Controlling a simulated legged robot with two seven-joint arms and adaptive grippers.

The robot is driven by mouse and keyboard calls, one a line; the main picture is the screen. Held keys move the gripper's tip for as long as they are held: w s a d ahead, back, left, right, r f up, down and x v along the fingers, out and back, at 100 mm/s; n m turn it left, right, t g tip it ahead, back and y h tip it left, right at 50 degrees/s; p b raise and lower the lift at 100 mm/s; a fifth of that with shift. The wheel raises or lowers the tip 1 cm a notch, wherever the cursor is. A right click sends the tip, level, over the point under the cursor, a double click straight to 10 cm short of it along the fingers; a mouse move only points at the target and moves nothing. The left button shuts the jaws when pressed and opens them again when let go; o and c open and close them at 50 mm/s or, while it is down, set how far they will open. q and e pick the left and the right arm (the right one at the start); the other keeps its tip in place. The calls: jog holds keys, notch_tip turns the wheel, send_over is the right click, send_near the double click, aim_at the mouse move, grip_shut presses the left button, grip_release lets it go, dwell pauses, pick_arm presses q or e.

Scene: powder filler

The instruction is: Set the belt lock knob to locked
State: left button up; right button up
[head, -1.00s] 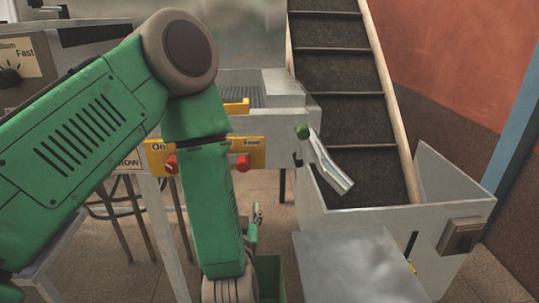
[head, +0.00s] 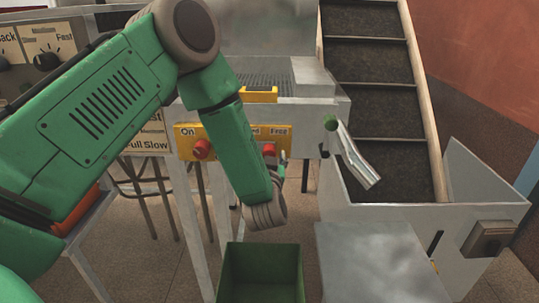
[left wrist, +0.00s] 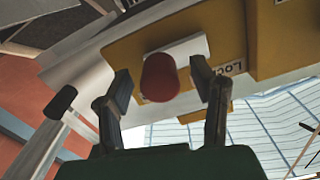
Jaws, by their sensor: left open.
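The belt lock knob (head: 269,149) is red and sits on the right part of the yellow panel, below the "Free" label. In the left wrist view the red knob (left wrist: 160,78) stands between my left gripper's fingers (left wrist: 165,90), with a gap on both sides. A label starting "Loc" (left wrist: 230,69) is by the right finger. My left gripper (head: 279,160) is open in front of the panel, partly hidden behind my green wrist in the head view. The knob's pointing direction is hard to tell. My right gripper is not in view.
Another red knob (head: 202,149) is on the panel under "On". A green bin (head: 261,272) stands below. The inclined conveyor belt (head: 376,100) rises at the right, beside a grey box (head: 470,216).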

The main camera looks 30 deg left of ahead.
pick_arm(q)
jog(key=shift+w, duration=0.15)
jog(key=shift+c, duration=0.3)
grip_shut()
jog(key=s+a, duration=0.1)
jog(key=a, duration=0.1)
jog(key=s+a+p, duration=0.1)
jog(key=shift+s+a, duration=0.15)
jog(key=shift+a, duration=0.25)
jog(key=shift+o, duration=0.3)
grip_release()
jog(key=shift+s, duration=0.1)
jog(key=shift+a, duration=0.1)
jog(key=v, duration=1.2)
